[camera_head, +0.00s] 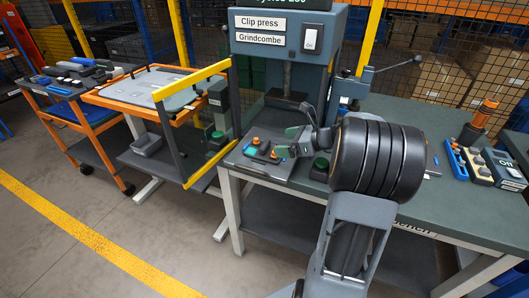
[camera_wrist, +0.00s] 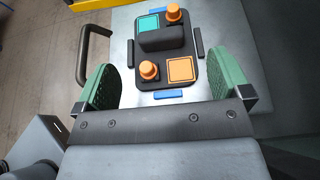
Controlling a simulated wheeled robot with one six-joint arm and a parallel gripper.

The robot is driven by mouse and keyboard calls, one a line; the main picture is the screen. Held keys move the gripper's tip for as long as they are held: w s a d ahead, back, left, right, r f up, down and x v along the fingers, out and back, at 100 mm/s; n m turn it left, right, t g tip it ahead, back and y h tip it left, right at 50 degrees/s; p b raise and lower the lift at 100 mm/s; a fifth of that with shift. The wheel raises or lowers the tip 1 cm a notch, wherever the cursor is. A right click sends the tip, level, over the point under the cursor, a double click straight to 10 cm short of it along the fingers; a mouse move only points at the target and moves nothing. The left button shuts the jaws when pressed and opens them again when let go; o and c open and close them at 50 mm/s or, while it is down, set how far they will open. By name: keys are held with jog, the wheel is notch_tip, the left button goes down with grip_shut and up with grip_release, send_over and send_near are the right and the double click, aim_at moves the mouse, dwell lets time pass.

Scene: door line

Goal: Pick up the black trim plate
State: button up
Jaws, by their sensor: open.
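The black trim plate (camera_wrist: 160,40) lies on a grey fixture plate in the wrist view. It has a raised black grip bar across its middle, two orange knobs (camera_wrist: 148,70), a teal square (camera_wrist: 149,25) and an orange square (camera_wrist: 181,69). In the head view the trim plate (camera_head: 262,151) is on the bench, partly beside my gripper. My gripper (camera_head: 288,142) is open and empty. In the wrist view its green-padded fingers (camera_wrist: 168,82) stand wide apart, one to either side of the plate's near end. Whether they are at the plate's height is unclear.
Blue and dark locating strips (camera_wrist: 168,94) surround the plate. A dark handle (camera_wrist: 94,50) stands left of the fixture. The press (camera_head: 290,50) rises behind, with a yellow-framed guard (camera_head: 195,80) at left. A green button (camera_head: 320,164) is close to my wrist. Small parts (camera_head: 478,165) lie at right.

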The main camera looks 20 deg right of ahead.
aim_at(266, 144)
jog(key=shift+x, duration=3.55)
jog(key=c, duration=1)
